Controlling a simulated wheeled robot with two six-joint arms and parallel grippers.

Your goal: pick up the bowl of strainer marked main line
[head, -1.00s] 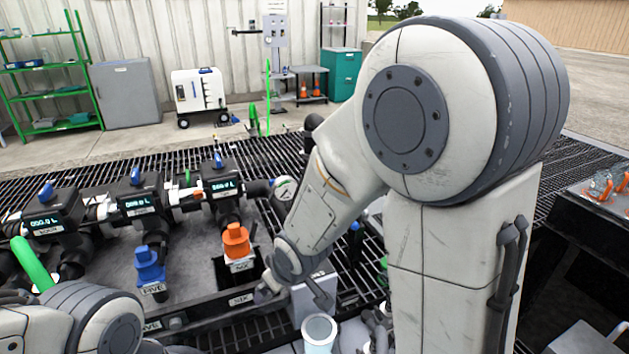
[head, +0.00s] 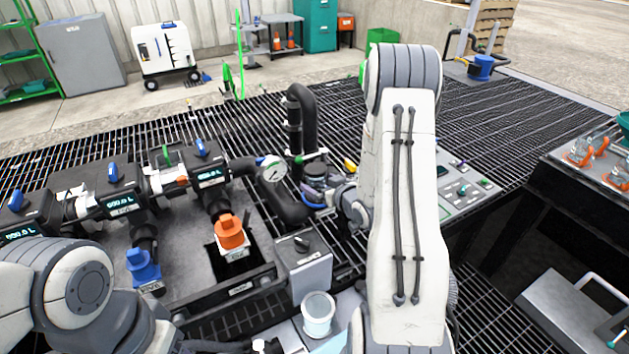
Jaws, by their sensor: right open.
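My right gripper (head: 322,192) is at the end of my right arm, just right of the pressure gauge (head: 273,170), beside the black pipework. It is open. A dark, round fitting with a blue ring (head: 315,203) is right at the gripper, partly hidden by it; it may be the strainer. I cannot tell whether the fingers touch it. No marking reading main line is legible, and I cannot make out a separate bowl. My left arm shows at the lower left, but its gripper is out of view.
A black pipe (head: 304,105) bends upward behind the gripper. A grey box with a black knob (head: 305,270) and a white cup (head: 318,312) stand in front. Orange (head: 229,232) and blue (head: 142,268) fittings are at left. A control panel (head: 465,190) is right of my arm.

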